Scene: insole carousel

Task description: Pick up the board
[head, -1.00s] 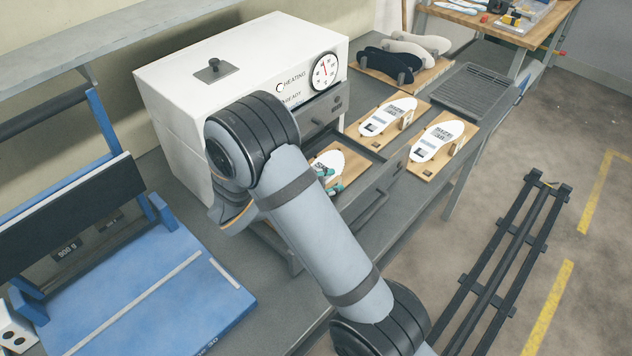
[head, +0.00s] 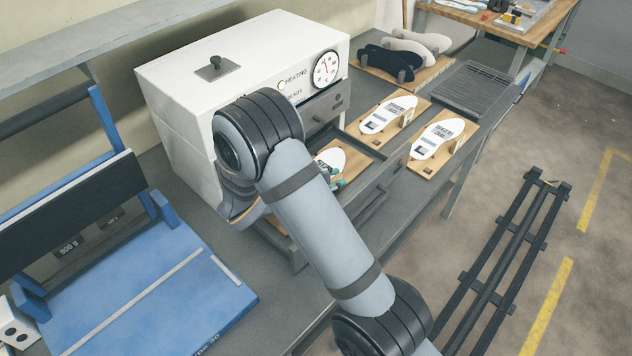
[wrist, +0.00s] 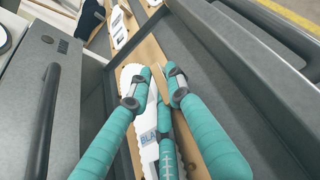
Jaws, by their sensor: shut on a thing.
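The wooden board (head: 353,166) lies in the pulled-out drawer of the white heating box, with a white insole-shaped plate on it. In the head view my arm hides much of it. In the wrist view the board (wrist: 150,52) runs lengthwise beneath my fingers, and the plate carries partly covered lettering. My gripper (wrist: 160,82) has teal fingers closed around a small upright wooden part of the board. In the head view only a bit of the teal fingers (head: 338,184) shows beside my arm.
The heating box (head: 180,100) with its dial stands behind the drawer (head: 392,170). Two more boards (head: 418,165) with white plates lie to the right. A rack of dark and pale insoles (head: 430,75) stands behind them. A blue bench fixture (head: 150,285) is at left.

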